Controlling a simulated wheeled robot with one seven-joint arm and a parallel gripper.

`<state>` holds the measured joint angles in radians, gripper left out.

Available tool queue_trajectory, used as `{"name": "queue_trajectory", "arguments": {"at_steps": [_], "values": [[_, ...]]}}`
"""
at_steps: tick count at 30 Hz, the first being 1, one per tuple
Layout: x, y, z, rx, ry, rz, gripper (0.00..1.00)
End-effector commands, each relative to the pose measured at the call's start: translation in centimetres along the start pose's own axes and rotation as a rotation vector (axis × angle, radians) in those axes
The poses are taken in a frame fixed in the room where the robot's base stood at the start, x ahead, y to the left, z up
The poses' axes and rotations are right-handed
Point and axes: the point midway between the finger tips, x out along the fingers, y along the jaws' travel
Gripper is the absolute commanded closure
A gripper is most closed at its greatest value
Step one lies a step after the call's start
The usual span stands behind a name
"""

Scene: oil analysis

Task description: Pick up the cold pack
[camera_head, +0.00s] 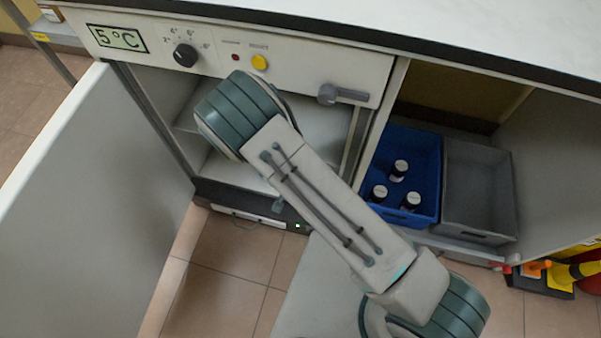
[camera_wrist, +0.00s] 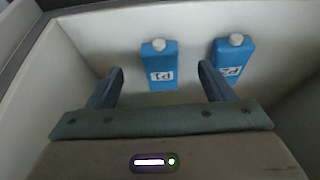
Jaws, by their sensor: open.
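Two blue cold packs with white caps and white labels stand in the wrist view inside a white-walled compartment. One cold pack (camera_wrist: 160,62) shows between my fingers, beyond their tips. The other cold pack (camera_wrist: 232,62) is to the right, just past my right finger, which covers part of its lower left edge. My gripper (camera_wrist: 160,72) is open and empty, pointing toward the packs. In the head view my arm reaches into the open cooling cabinet (camera_head: 330,60), and my arm hides the gripper and the packs there.
The cabinet door (camera_head: 95,200) hangs open at the left. Right of the cabinet are a blue crate (camera_head: 425,160) with several dark bottles and an empty grey crate (camera_head: 480,190). A white countertop (camera_head: 480,30) overhangs above. Tiled floor (camera_head: 225,250) lies below.

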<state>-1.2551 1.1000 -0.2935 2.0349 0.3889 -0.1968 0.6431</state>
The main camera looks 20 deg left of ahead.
Motion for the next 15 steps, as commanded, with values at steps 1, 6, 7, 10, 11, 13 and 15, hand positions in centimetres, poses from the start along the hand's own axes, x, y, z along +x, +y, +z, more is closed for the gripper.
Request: {"name": "queue_trajectory", "arguments": {"at_steps": [1,6,7,10,11,13,15], "values": [[0.7,0.1,0.1,0.001,-0.001,0.001,0.25],[1.4,0.0,0.0,0.0,0.0,0.0,0.25],[1.7,0.1,0.0,0.001,0.0,0.0,0.25],[2.9,0.1,0.1,0.002,-0.001,0.002,0.25],[3.4,0.1,0.1,0.002,-0.001,0.002,0.25],[4.6,0.2,0.1,0.004,-0.001,0.002,0.25],[5.8,0.1,0.1,0.003,0.0,0.001,0.25]]}}
